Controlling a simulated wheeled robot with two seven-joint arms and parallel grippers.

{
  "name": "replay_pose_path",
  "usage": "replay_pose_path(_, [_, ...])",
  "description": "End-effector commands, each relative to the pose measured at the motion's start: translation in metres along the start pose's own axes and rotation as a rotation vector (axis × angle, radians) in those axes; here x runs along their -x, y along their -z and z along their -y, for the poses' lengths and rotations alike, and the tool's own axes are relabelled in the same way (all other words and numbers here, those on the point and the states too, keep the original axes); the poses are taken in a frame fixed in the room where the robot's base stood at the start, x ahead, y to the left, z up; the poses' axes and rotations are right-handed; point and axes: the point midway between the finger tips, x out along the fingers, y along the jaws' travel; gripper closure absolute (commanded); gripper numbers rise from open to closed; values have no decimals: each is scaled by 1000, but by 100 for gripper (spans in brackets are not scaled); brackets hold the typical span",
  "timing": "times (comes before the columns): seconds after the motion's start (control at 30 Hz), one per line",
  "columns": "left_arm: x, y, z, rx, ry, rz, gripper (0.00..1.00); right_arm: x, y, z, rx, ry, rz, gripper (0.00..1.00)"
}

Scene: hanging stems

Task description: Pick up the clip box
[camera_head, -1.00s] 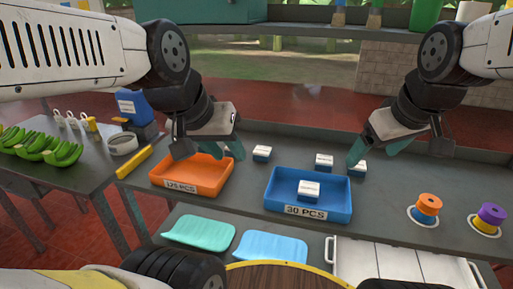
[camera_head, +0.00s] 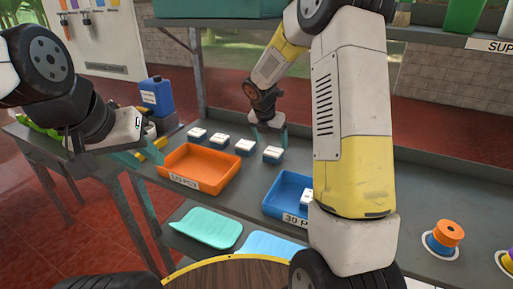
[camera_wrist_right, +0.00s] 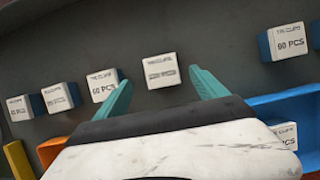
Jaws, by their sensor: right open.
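Several small white-topped clip boxes stand in a row behind the trays in the head view. The rightmost visible one (camera_head: 272,154) is just in front of my right gripper (camera_head: 268,131). In the right wrist view, my right gripper (camera_wrist_right: 162,90) is open, and one clip box (camera_wrist_right: 162,70) lies between and slightly beyond its fingertips. Another clip box (camera_wrist_right: 104,85) is close beside the left fingertip. A clip box labelled 60 PCS (camera_wrist_right: 285,42) stands apart to the right. My left gripper (camera_head: 140,150) looks open and empty, left of the orange tray.
An orange tray (camera_head: 174,178) and a blue tray (camera_head: 275,207) sit at the table's front. The blue one holds a clip box (camera_head: 306,198), partly hidden by my right arm. A blue jug (camera_head: 157,96) stands at the left. Spools (camera_head: 447,234) stand at the right.

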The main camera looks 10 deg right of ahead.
Motion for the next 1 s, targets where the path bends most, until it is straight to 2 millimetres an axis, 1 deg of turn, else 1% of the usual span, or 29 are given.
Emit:
replay_pose_path(0.03, [0,0,0,0,0,0,64,-7,1,0,0,2,-2,18])
replay_pose_path(0.17, [0,0,0,0,0,0,64,-21,2,1,-3,2,-3,18])
replay_pose_path(0.43, [0,0,0,0,0,0,64,-59,4,1,-5,2,-3,18])
replay_pose_path(0.57, [0,0,0,0,0,0,64,-67,4,1,-6,0,-2,18])
replay_pose_path(0.77, [0,0,0,0,0,0,64,-67,4,1,-6,0,-1,18])
replay_pose_path(0.8, [0,0,0,0,0,0,64,-67,4,1,-6,0,-1,26])
replay_pose_path(0.97, [0,0,0,0,0,0,64,-67,4,1,-6,0,-1,57])
replay_pose_path(1.0, [0,0,0,0,0,0,64,-67,4,1,-6,0,-1,65])
